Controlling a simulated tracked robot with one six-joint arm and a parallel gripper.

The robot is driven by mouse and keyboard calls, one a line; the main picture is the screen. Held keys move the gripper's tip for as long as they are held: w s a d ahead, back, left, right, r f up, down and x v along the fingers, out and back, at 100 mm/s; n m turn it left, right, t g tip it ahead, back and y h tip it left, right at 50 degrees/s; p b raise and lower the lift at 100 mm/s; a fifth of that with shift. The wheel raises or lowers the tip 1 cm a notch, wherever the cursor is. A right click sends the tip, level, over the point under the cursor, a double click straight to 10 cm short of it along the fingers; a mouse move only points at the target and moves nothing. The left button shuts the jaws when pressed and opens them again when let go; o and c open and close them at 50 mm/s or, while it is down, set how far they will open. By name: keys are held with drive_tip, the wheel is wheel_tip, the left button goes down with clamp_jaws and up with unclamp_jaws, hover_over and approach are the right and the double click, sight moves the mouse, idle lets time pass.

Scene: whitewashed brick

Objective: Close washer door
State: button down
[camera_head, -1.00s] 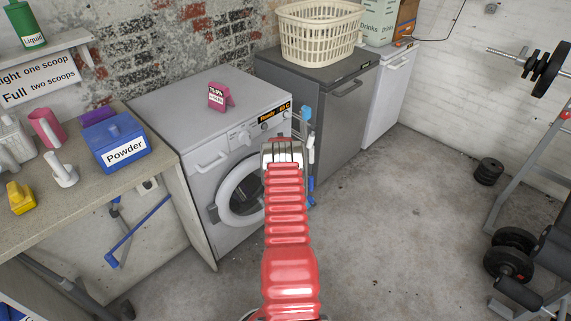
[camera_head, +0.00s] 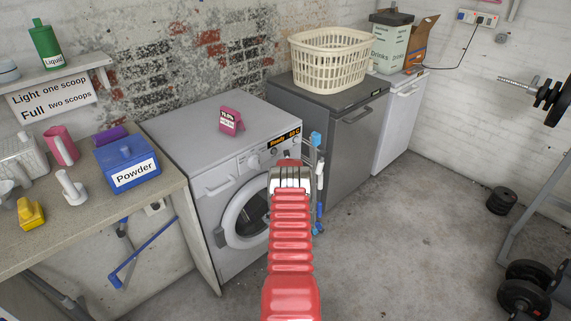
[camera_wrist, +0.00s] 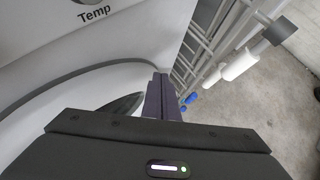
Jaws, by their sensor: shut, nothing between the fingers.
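The white washer (camera_head: 215,140) stands under the brick wall, its display lit. Its round door (camera_head: 231,226), a white ring around dark glass, sits against or very near the front face; I cannot tell if it is latched. A dark hinge or bracket shows at its left edge. My gripper (camera_wrist: 160,97) is shut and empty, its dark fingers in front of the right part of the door ring (camera_wrist: 60,103). Whether they touch it is unclear. In the head view my red arm hides the fingertips and the door's right edge.
A folded drying rack (camera_head: 317,175) stands just right of the washer, close to my gripper. A grey appliance (camera_head: 350,135) with a basket (camera_head: 330,60) is beyond it. A worktop (camera_head: 100,210) stands left. Weights (camera_head: 525,290) lie at right; the middle floor is clear.

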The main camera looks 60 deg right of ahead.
wheel_tip(320, 180, up, 8)
drive_tip(key=w, duration=0.1)
drive_tip(key=shift+w+a+f, duration=0.25)
drive_tip(key=shift+w+a, duration=0.05)
drive_tip(key=shift+a, duration=0.05)
idle(1.0)
idle(0.8)
